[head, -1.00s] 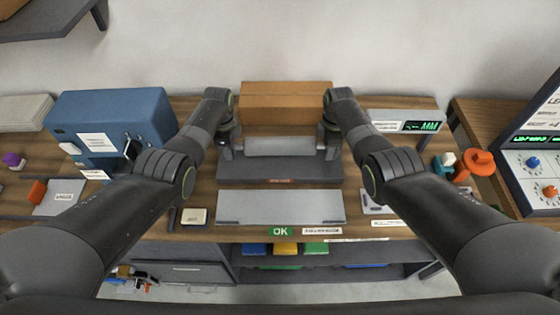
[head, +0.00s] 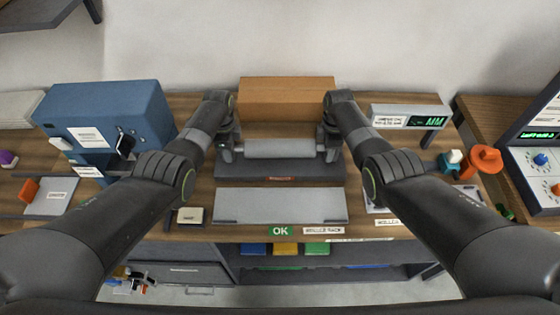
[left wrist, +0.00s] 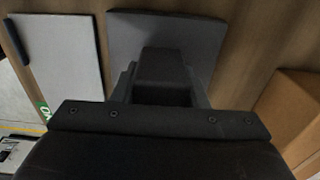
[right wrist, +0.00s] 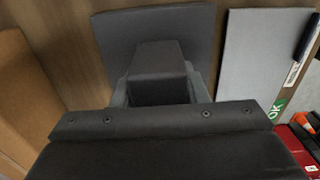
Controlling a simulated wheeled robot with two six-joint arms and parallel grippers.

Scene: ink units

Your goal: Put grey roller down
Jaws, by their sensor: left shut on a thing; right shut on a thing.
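The grey roller (head: 280,149) lies level, left to right, in the middle of the head view. My left gripper (head: 231,150) is shut on its left end, and my right gripper (head: 327,150) is shut on its right end. The roller is over the dark base plate (head: 280,172) with a red label at its front; I cannot tell whether it touches any support. A light grey panel (head: 280,206) lies in front, with a green OK label (head: 280,231) below it. Both wrist views show the dark plate and the light panel, but the roller is hidden there.
A brown box (head: 287,98) stands right behind the roller. A blue machine (head: 105,120) is at the left, and a small display unit (head: 410,117) at the right. Orange and teal parts (head: 484,160) lie further right. The light panel is bare.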

